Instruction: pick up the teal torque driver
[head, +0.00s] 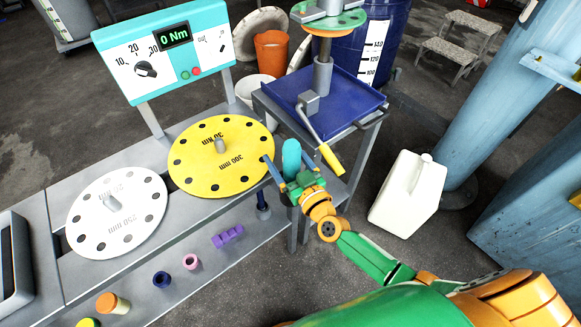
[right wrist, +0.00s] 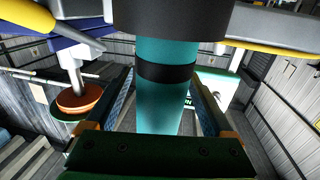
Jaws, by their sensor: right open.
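The teal torque driver (head: 291,155) stands at the right end of the grey bench, beside the yellow disc. In the right wrist view the driver (right wrist: 165,95) is a teal cylinder with a black band and a wide dark top. My right gripper (head: 286,171) is open, and its two fingers stand on either side of the teal body. In the wrist view, gaps show between the fingers and the driver. The gripper hides the driver's lower part in the head view. My left gripper is not in view.
The yellow disc (head: 230,165) and white disc (head: 100,222) lie on the bench, below a teal display panel (head: 165,55). A blue-topped stand (head: 345,98) with a yellow-handled lever (head: 330,158) rises close behind the gripper. A white jug (head: 408,195) stands on the floor.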

